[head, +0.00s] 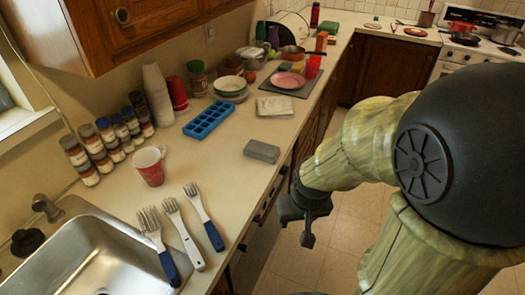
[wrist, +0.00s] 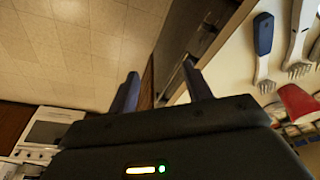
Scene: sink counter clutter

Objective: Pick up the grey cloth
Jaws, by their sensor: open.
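A small grey folded block (head: 262,151) lies flat on the counter near its front edge in the head view; it may be the grey cloth, but I cannot tell its material. A pale, off-white folded cloth (head: 276,105) lies farther back. My gripper (head: 307,226) hangs beyond the counter's front edge, over the floor, to the right of and apart from both. In the wrist view my gripper (wrist: 160,78) is open, with nothing between its two fingers. Neither folded item can be made out there.
Three brushes (head: 171,234) lie beside the sink (head: 80,262), near a red cup (head: 149,167). A blue ice tray (head: 208,120) is left of the folded items. A dark mat (head: 313,82) with a pink plate stands behind. Bare counter (head: 225,180) surrounds the grey block's front.

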